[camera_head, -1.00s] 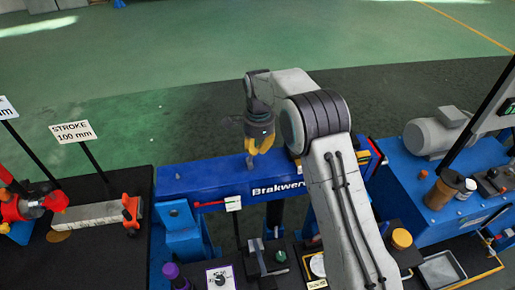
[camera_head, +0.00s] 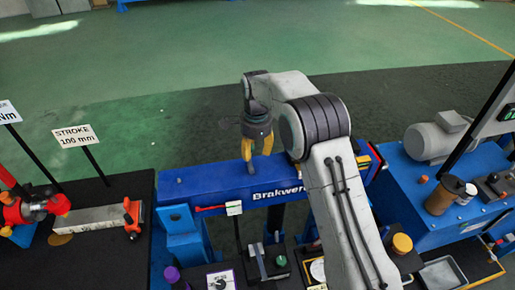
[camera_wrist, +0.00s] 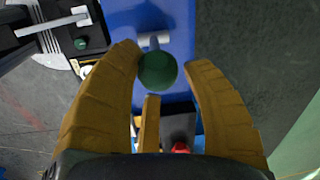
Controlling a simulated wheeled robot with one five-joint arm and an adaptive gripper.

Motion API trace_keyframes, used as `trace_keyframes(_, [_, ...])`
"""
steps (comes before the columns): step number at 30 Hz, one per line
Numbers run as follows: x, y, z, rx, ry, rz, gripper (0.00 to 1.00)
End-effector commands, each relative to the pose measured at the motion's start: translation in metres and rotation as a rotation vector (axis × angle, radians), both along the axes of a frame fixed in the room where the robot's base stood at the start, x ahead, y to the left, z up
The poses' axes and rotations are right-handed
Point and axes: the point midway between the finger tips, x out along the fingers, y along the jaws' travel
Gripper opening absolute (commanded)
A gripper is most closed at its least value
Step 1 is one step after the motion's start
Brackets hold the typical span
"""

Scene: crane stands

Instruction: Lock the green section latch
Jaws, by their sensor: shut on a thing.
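The green latch shows as a green ball knob (camera_wrist: 158,71) on a grey lever (camera_wrist: 152,40), on top of a blue beam (camera_wrist: 170,15). In the wrist view my gripper (camera_wrist: 160,72) has its yellow fingers around the knob and is shut on it, with a third finger just below it. In the head view my gripper (camera_head: 257,162) points down onto the blue "Brakwerk" beam (camera_head: 210,181). There the fingers hide the knob and most of the lever.
A smaller dark green knob (camera_head: 281,261) sits on a bench in front of the beam. A red lever (camera_head: 210,208) with a white tag is on the beam's front. A grey motor (camera_head: 433,137) stands at right, a stroke sign (camera_head: 74,136) at left. The floor behind is clear.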

Motion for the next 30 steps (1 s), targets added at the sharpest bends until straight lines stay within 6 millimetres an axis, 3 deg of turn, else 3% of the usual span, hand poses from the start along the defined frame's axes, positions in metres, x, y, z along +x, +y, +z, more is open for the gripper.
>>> trace_keyframes(1, [0.003, 0.004, 0.009, 0.006, -0.016, -0.001, 0.40])
trace_keyframes(30, [-0.013, 0.048, 0.042, 0.008, -0.001, 0.002, 0.40])
